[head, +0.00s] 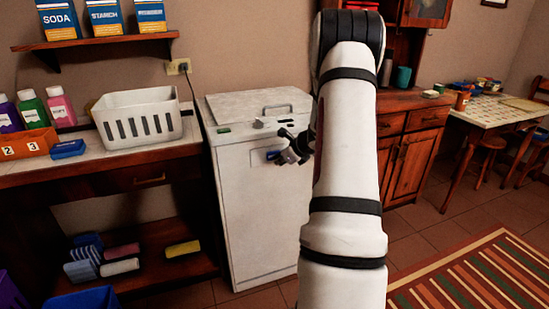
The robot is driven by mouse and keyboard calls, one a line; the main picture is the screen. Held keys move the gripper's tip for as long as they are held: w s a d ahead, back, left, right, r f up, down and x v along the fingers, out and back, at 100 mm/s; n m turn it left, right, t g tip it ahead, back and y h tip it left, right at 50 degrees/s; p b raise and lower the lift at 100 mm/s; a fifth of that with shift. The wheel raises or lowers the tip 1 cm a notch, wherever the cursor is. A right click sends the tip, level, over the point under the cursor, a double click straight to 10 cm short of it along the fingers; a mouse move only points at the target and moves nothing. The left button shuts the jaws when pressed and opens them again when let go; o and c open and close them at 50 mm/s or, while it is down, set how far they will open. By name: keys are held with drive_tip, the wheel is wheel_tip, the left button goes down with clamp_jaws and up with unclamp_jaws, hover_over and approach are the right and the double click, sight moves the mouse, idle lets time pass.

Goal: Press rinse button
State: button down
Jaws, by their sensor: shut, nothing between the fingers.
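The white appliance (250,205) stands in the middle of the head view, with a loop handle (277,108) on its top. A small green patch (223,130) is at the left of its upper front edge, and a grey knob-like part (257,124) is to the right of that. A small blue part (273,155) shows on the upper front. No label is readable, so I cannot tell which part is the rinse button. My gripper (282,155) is shut and empty in front of the upper right of the appliance. I cannot tell whether it touches. My arm hides the right side.
A counter with a white basket (140,117), bottles (60,107) and an orange box (28,143) is on the left. A wooden cabinet (410,150) and a table (497,110) are on the right. A striped rug (470,275) lies on the floor.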

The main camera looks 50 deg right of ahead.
drive_tip(key=shift+s+a+b, duration=0.2)
drive_tip(key=shift+s+b, duration=0.15)
drive_tip(key=shift+s, duration=0.1)
drive_tip(key=shift+s+a+b, duration=0.45)
drive_tip(key=shift+s+a, duration=0.1)
drive_tip(key=shift+s, duration=0.25)
drive_tip(key=shift+s+a+b, duration=0.5)
drive_tip(key=shift+s, duration=0.35)
drive_tip(key=shift+s+a+b, duration=0.45)
drive_tip(key=shift+s+a, duration=0.1)
drive_tip(key=shift+s, duration=0.25)
